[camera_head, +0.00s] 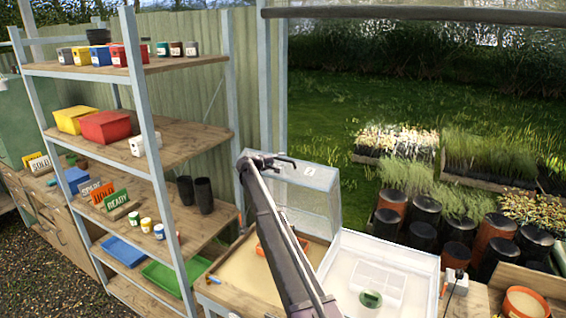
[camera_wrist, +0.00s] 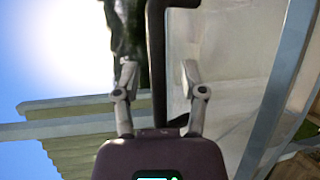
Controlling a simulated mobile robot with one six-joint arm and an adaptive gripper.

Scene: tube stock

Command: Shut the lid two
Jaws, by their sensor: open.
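A clear, pale lid (camera_head: 318,205) stands raised, close to upright, at the back of a wooden-floored box (camera_head: 232,272). A small mark near its top edge is too small to read. My gripper (camera_head: 272,160) is at the lid's upper left corner; whether it touches the lid I cannot tell. In the wrist view its two fingers (camera_wrist: 158,75) are apart, with a dark bar running between them in the picture. A pale panel, seemingly the lid (camera_wrist: 225,45), fills the area right of the fingers. My arm hides part of the box.
A white box (camera_head: 415,262) with a pale tray and a green round item stands right of the wooden-floored box. An orange item (camera_head: 262,248) lies inside the latter. A tall shelf (camera_head: 180,140) stands close on the left. Dark and terracotta pots (camera_head: 460,240) crowd the right.

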